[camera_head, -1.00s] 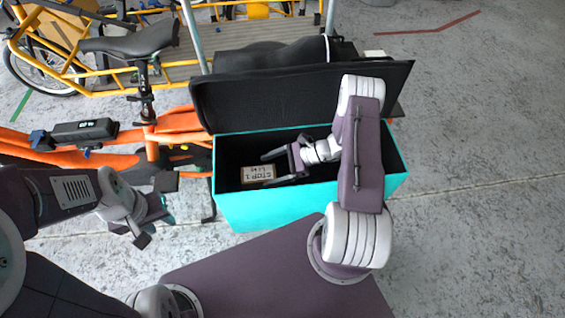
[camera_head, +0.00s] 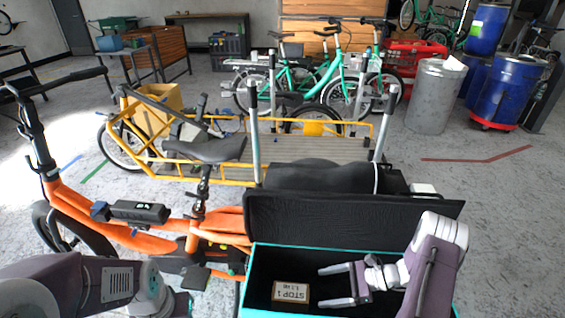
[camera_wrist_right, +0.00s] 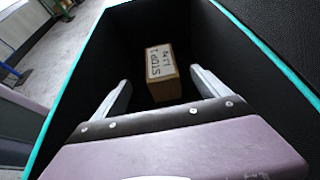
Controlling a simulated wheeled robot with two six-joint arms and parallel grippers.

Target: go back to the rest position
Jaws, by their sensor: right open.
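My right gripper (camera_head: 326,286) is open and empty, inside the black-lined cargo box (camera_head: 262,262) with a turquoise rim. A small brown carton (camera_head: 291,293) with a white "STOP 1" label lies in the box, just left of the fingertips in the head view. In the right wrist view the carton (camera_wrist_right: 162,74) sits beyond the two spread fingers (camera_wrist_right: 160,90), apart from them. My left arm (camera_head: 90,285) shows at the bottom left; its gripper's fingers are hidden or cut off by the frame edge.
The open black lid (camera_head: 350,220) stands up behind the box. An orange cargo bike (camera_head: 130,230) is at the left, with a yellow cargo bike (camera_head: 210,165) behind. Blue barrels (camera_head: 503,90) and a grey bin (camera_head: 433,95) stand far right. Floor at the right is clear.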

